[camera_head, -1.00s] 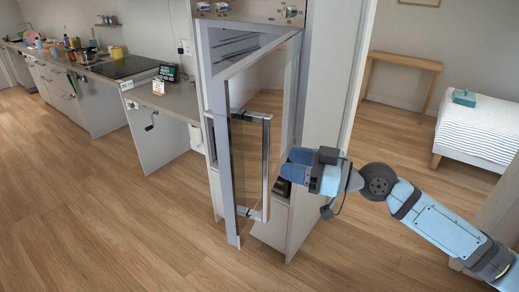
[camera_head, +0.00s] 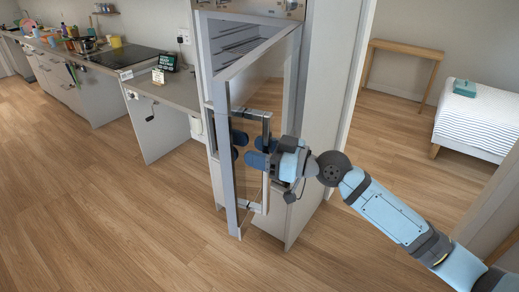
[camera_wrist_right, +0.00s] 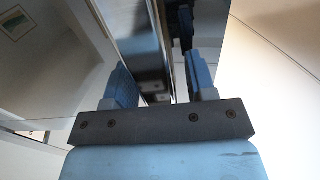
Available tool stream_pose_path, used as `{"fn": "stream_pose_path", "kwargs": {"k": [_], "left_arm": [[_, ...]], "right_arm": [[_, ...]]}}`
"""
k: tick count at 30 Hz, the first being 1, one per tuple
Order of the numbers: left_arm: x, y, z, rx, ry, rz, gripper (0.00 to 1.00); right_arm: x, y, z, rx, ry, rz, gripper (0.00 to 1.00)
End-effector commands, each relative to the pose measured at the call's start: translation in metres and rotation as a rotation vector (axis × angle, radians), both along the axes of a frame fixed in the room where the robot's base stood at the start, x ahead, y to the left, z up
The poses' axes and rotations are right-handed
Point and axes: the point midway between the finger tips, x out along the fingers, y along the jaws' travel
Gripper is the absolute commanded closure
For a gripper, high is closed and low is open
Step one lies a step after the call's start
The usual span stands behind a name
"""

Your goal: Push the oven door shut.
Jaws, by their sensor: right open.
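The oven door (camera_head: 246,190) stands ajar in the tall cabinet, a glass panel in a pale frame, with the oven cavity (camera_head: 233,43) showing above it. A vertical bar handle (camera_head: 265,185) is on its outer face. My right gripper (camera_head: 257,152) is at the upper half of the handle, open, its blue fingers pointing at the glass. In the right wrist view, the fingers (camera_wrist_right: 160,84) are apart and a dark metal bar (camera_wrist_right: 146,45) shows between them; I cannot tell whether they touch it. The glass mirrors the fingers. My left gripper is out of view.
A counter (camera_head: 180,90) with a hob (camera_head: 133,56) and a small display (camera_head: 167,62) runs to the left. A bed (camera_head: 475,120) and a wooden side table (camera_head: 405,50) stand at the right. The floor (camera_head: 130,220) in front is clear.

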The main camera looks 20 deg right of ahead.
Motion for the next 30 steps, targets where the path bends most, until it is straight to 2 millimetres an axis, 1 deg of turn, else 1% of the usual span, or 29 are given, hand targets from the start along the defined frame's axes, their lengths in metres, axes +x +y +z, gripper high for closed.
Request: {"fn": "stream_pose_path", "kwargs": {"k": [5,6,8,9,11,12,13,19,22,26,30], "left_arm": [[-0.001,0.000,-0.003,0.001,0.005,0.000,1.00],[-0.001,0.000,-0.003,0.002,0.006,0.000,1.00],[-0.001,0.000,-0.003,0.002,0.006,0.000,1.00],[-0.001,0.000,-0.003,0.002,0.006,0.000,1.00],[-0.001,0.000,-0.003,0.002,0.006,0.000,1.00],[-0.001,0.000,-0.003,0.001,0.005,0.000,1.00],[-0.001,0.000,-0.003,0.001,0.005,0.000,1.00],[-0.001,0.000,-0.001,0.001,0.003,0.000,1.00],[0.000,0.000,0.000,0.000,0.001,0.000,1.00],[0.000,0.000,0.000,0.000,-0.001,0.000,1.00],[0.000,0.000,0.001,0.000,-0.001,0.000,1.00]], "right_arm": [[0.000,0.000,0.000,0.000,0.000,0.000,0.49],[0.000,0.000,0.000,0.000,0.000,0.000,0.51],[0.000,0.000,0.000,0.000,0.000,0.000,0.65],[0.000,0.000,0.000,0.000,0.000,0.000,0.74],[0.000,0.000,0.000,0.000,0.000,0.000,0.88],[0.000,0.000,0.000,0.000,0.000,0.000,0.97],[0.000,0.000,0.000,0.000,0.000,0.000,1.00],[0.001,0.001,0.000,0.001,0.001,0.000,1.00],[0.004,0.005,0.000,0.001,0.000,0.000,1.00],[0.011,0.016,0.001,0.003,-0.001,0.001,1.00],[0.024,0.033,0.002,0.002,-0.002,0.001,1.00]]}}
